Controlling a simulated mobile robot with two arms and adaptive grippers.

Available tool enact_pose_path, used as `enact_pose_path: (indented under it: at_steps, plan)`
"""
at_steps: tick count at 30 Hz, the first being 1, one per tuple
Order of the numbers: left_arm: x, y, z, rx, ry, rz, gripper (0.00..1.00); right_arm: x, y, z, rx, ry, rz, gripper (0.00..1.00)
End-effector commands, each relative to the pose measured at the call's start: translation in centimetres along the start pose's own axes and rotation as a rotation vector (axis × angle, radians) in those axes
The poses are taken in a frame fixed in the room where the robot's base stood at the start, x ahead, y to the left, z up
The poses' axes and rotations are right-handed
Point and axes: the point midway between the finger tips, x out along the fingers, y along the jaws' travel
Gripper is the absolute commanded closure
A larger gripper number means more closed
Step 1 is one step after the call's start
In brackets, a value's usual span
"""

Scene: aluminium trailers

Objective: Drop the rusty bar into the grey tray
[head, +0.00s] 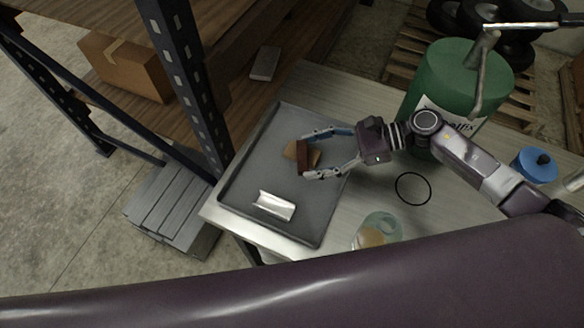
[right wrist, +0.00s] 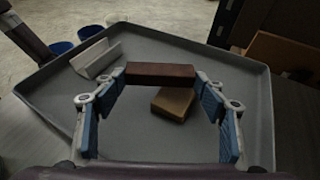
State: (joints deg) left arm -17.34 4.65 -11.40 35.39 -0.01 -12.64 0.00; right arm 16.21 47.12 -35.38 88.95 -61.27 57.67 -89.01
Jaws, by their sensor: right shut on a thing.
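My right gripper (head: 306,157) is shut on the rusty bar (head: 304,158), a dark reddish-brown block held crosswise between the fingertips. In the right wrist view the bar (right wrist: 160,73) spans both fingertips. The gripper and bar are over the grey tray (head: 242,187), which lies on the light bench; the bar appears held above the tray floor. The tray also shows in the right wrist view (right wrist: 140,130). My left gripper is not in view.
A tan block (right wrist: 173,103) and a shiny metal channel (head: 274,205) lie in the tray. A green canister (head: 452,80), a black ring (head: 413,188), a glass (head: 378,232) and a blue container (head: 534,165) are on the bench. Shelving (head: 187,70) stands left.

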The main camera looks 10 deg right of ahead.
Motion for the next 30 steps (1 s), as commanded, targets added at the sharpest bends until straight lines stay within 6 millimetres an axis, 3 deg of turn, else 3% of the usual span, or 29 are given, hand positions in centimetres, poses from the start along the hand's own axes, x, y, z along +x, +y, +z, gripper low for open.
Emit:
enact_pose_path:
  at_steps: [9,10,15,24,30]
  plan:
    - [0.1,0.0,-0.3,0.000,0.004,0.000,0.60,0.1,-0.1,-0.2,0.000,-0.002,-0.001,0.71]
    - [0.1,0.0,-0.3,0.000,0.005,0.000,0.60,0.1,-0.1,-0.2,0.000,-0.002,-0.001,0.32]
    - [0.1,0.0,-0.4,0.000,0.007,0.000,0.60,0.1,-0.1,-0.3,0.000,-0.002,-0.001,0.15]
    - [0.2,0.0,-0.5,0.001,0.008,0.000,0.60,0.1,0.0,-0.3,0.000,0.001,0.000,0.15]
    - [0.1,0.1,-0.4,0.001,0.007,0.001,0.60,-0.9,-0.1,2.0,-0.004,0.001,-0.001,0.15]
